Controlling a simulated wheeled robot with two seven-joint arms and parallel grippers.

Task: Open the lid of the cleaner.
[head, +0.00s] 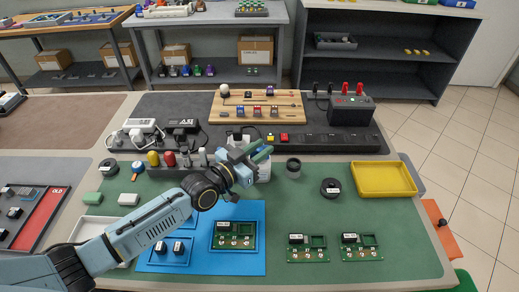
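A white round container (264,173) stands on the green mat near the middle of the table; I take it for the cleaner. A flat green piece (262,154), apparently its lid, shows tilted at its top. My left gripper (246,160) is right at the container's upper left side, in front of it, and hides much of it. I cannot tell whether the fingers touch the green piece or how far apart they are. My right gripper is not in view.
A dark cup (293,168) stands just right of the container. A black spool (330,188) and a yellow tray (384,179) are farther right. Circuit boards (308,248) lie in front, one on a blue mat (228,267).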

